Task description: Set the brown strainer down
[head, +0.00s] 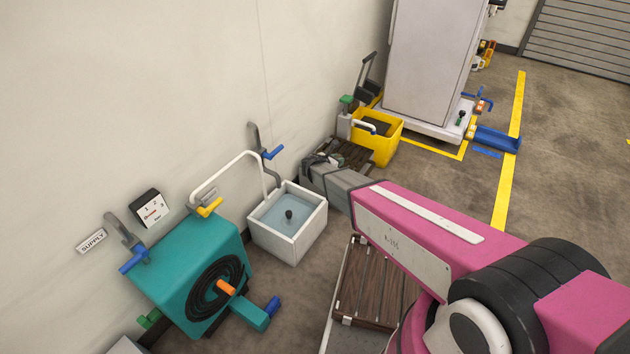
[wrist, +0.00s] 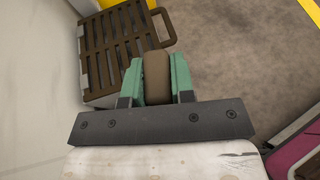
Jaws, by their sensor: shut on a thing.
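In the wrist view my gripper (wrist: 156,72) has its two green fingers closed on a brown rounded piece (wrist: 156,80), which I take to be the brown strainer. Only its blunt end shows between the fingers; the rest is hidden. Just past the fingers, up and left, is a dark brown slatted grate (wrist: 116,42) with a loop handle. I cannot tell whether the held piece touches it. In the head view my gripper (head: 328,161) is small, beside the slatted grate (head: 354,154). The held piece is not clear there.
A yellow bin (head: 383,141) stands just behind the grate. A white basin (head: 288,224) with bluish water and a teal machine (head: 196,275) stand along the wall to the left. A tall grey cabinet (head: 428,55) is behind. The floor to the right (head: 430,165) is clear.

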